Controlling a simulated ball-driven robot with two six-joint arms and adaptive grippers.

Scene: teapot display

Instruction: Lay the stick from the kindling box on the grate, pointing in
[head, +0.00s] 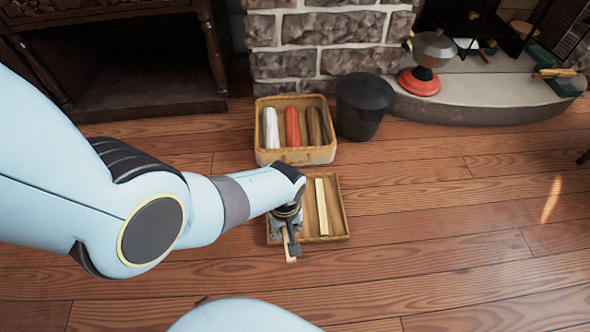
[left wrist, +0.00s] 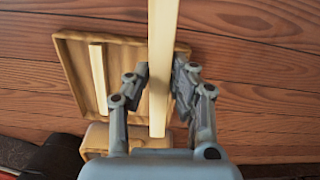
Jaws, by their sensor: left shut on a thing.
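My left gripper (head: 290,236) is shut on a pale wooden stick (head: 287,244), mostly hidden by the gripper in the head view. The left wrist view shows the stick (left wrist: 162,60) between the two fingers (left wrist: 160,88), running up past the picture's top edge. The shallow wooden kindling box (head: 343,218) is on the floor, below and beside the gripper, and also shows in the left wrist view (left wrist: 74,72). A second pale stick (head: 322,206) lies in it. I cannot make out the grate clearly; a dark fireplace opening (head: 462,18) is at the upper right. My right gripper is out of view.
A wooden box (head: 295,156) with white, red and brown rolls stands behind the kindling box. A black bin (head: 363,106) is to its right. Floor at right is clear.

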